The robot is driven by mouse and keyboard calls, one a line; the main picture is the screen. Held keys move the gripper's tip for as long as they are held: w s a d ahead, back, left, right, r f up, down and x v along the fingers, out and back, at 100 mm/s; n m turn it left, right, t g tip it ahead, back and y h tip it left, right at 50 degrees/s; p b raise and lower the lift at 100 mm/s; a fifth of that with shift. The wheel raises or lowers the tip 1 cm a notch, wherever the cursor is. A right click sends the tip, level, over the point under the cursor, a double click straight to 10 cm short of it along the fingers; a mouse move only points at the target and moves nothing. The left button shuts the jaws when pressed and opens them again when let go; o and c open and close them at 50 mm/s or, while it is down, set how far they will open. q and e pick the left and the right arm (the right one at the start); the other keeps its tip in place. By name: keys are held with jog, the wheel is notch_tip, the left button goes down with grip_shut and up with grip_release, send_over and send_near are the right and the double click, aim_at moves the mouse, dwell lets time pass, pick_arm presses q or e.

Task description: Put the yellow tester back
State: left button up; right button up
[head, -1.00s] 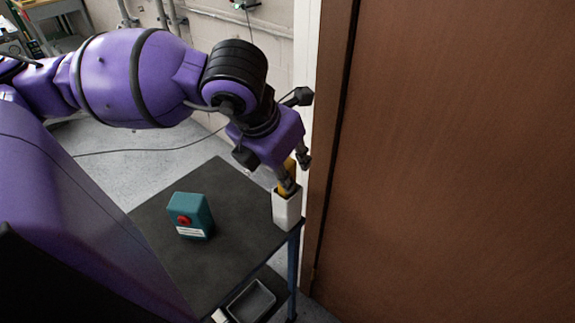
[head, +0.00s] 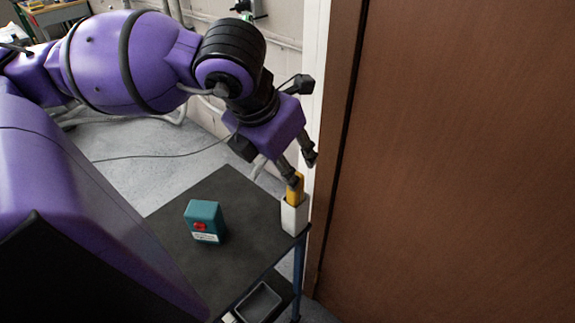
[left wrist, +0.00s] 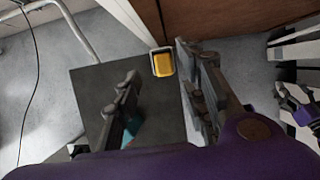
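The yellow tester (head: 295,188) stands upright in a white open-topped holder (head: 294,216) at the right corner of the dark cart top. In the left wrist view the tester (left wrist: 163,65) sits inside the holder's rim (left wrist: 152,62), beyond the fingertips. My left gripper (head: 303,170) is just above the tester, its fingers spread apart. The left wrist view shows the open fingers (left wrist: 157,62) with nothing held between them.
A teal box with a red knob (head: 204,221) stands on the cart top (head: 235,190). A grey tray (head: 259,303) is on the lower shelf. A brown door (head: 450,150) and pale frame stand close on the right.

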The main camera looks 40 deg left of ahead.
pick_arm(q)
jog(key=p+v, duration=0.1)
jog(key=v, duration=0.3)
jog(key=shift+s+r, duration=0.1)
jog(key=shift+r, duration=0.05)
pick_arm(e)
jog(key=shift+s+a+r, duration=0.35)
jog(key=shift+a+r, duration=0.1)
jog(key=shift+r, duration=0.05)
jog(key=shift+w+r, duration=0.1)
